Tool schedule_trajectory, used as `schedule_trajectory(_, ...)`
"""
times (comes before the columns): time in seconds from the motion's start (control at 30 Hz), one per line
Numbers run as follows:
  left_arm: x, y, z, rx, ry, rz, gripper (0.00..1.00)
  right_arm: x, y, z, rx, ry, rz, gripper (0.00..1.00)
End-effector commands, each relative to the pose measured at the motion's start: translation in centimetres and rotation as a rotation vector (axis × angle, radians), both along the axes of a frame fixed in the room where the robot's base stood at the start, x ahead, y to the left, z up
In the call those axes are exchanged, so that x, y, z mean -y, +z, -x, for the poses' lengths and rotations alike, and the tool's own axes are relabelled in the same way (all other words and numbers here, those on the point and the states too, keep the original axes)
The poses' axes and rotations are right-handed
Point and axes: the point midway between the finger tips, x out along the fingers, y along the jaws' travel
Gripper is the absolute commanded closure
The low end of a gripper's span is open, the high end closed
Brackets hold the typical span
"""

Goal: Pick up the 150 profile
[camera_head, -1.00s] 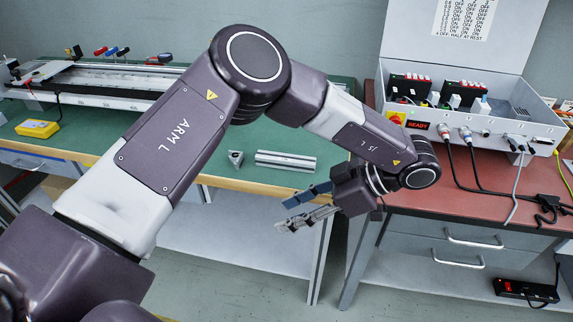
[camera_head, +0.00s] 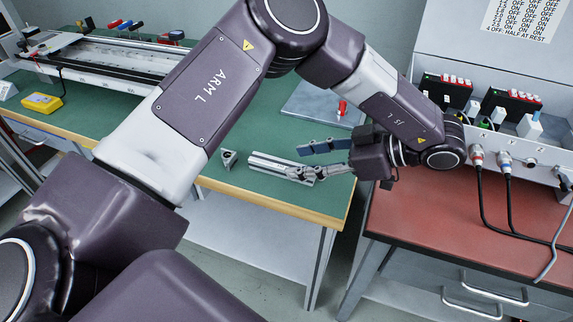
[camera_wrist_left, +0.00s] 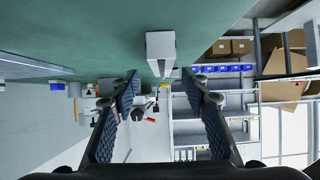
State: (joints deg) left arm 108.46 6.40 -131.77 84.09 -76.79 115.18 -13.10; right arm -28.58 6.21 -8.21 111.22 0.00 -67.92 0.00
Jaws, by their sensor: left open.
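A silver slotted aluminium profile (camera_head: 270,164) lies flat on the green bench top near its front edge. The head view shows no readable length mark on it. My left gripper (camera_head: 296,161) is open at the profile's right end, with its lower finger overlapping that end in the picture. In the left wrist view the profile (camera_wrist_left: 160,45) shows end-on, lined up with the gap between the open fingers (camera_wrist_left: 160,80). Nothing is held between them, and contact cannot be told. My right gripper is not in view.
A small dark-faced triangular block (camera_head: 228,158) stands just left of the profile. A grey plate (camera_head: 308,104) with a red part lies behind. A long rail fixture (camera_head: 95,62) and a yellow box (camera_head: 42,102) are at the left. A red bench (camera_head: 420,225) with a control box stands right.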

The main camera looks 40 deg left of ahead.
Motion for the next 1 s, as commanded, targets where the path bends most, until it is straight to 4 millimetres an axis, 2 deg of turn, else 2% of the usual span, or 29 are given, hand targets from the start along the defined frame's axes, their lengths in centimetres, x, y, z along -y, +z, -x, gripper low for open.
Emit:
schedule_trajectory(0.27,-3.1,-2.1,1.1,-0.003,0.002,0.002,0.58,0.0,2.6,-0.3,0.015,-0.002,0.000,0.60)
schedule_trajectory(0.4,-4.4,-2.6,1.3,-0.001,0.001,-0.001,0.58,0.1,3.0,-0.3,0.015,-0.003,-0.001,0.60)
schedule_trajectory(0.67,-4.7,-2.8,1.4,0.000,0.000,0.001,0.58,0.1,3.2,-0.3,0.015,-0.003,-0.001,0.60)
schedule_trajectory(1.0,-4.7,-2.8,1.4,0.000,0.000,0.000,0.93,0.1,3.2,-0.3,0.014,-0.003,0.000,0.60)
